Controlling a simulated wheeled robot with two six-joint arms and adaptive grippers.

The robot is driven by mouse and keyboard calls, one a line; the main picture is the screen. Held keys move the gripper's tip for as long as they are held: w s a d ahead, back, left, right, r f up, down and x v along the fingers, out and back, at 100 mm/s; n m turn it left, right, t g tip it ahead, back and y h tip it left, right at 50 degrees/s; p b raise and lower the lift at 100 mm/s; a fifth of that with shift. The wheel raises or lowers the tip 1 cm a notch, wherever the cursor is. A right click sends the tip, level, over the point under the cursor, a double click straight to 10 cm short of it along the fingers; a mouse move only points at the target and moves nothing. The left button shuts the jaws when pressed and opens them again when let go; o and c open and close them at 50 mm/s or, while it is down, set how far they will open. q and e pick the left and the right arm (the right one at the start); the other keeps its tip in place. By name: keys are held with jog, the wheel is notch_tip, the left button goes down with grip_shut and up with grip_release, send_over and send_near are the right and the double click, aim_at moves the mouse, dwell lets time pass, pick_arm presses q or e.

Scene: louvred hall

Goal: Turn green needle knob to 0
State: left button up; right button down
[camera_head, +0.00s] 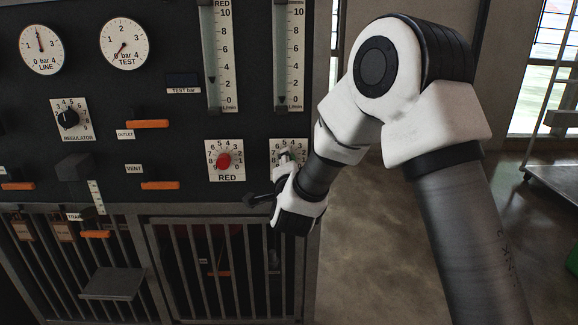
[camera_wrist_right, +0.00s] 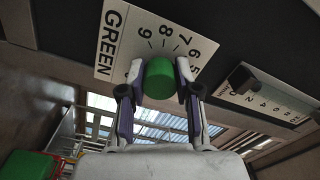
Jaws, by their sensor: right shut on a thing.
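The green needle knob (camera_wrist_right: 159,78) sits on a white dial plate (camera_wrist_right: 150,40) marked GREEN in the right wrist view. My right gripper (camera_wrist_right: 155,85) has a finger on each side of the knob and is shut on it. Numbers 5 to 9 show around the knob; I cannot tell where the knob points. In the head view my right gripper (camera_head: 286,168) covers most of the green dial plate (camera_head: 301,146), and the knob is hidden there. My left gripper is in neither view.
The red knob (camera_head: 224,161) is just left of the green dial. Two flow tubes, red (camera_head: 222,60) and green (camera_head: 290,60), stand above. Orange levers (camera_head: 150,124) and a regulator knob (camera_head: 68,118) are farther left. A barred cabinet front (camera_head: 205,260) lies below.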

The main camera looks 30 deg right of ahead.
jog(key=c, duration=0.7)
grip_release()
jog(key=shift+c, duration=0.2)
jog(key=b+v, duration=0.1)
jog(key=v, duration=0.6)
jog(key=shift+b, duration=0.3)
jog(key=v, duration=0.7)
jog(key=shift+s, duration=0.3)
